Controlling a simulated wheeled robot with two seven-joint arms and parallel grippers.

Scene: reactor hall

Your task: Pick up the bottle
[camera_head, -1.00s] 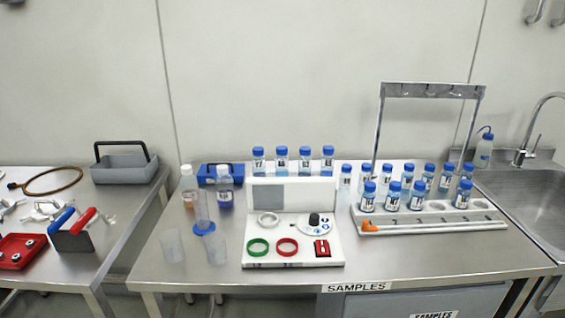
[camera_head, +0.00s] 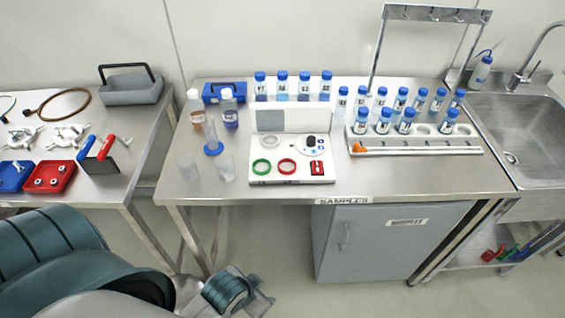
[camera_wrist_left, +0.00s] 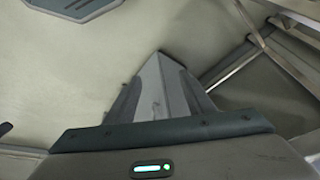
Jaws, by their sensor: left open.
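Several bottles are in the head view. Small blue-capped sample bottles stand in a row behind the white panel (camera_head: 293,187), and more stand in and behind the white rack (camera_head: 420,149). An orange-tinted bottle (camera_head: 197,113) and a blue-tinted bottle (camera_head: 229,113), both pale-capped, stand at the table's back left. A wash bottle (camera_head: 480,73) stands near the sink. The frames do not show which bottle is meant. My left gripper (camera_head: 262,302) is open and empty, low in front of the table, away from all bottles. Its fingers show in the left wrist view (camera_wrist_left: 160,90). My right gripper is not in view.
The steel table's front edge (camera_head: 400,194) lies between my left gripper and the bottles. Clear beakers (camera_head: 188,168) and a cylinder stand front left. A grey cabinet (camera_head: 380,245) is below. A metal hook frame (camera_head: 378,50) rises behind the rack. The front right tabletop is clear.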

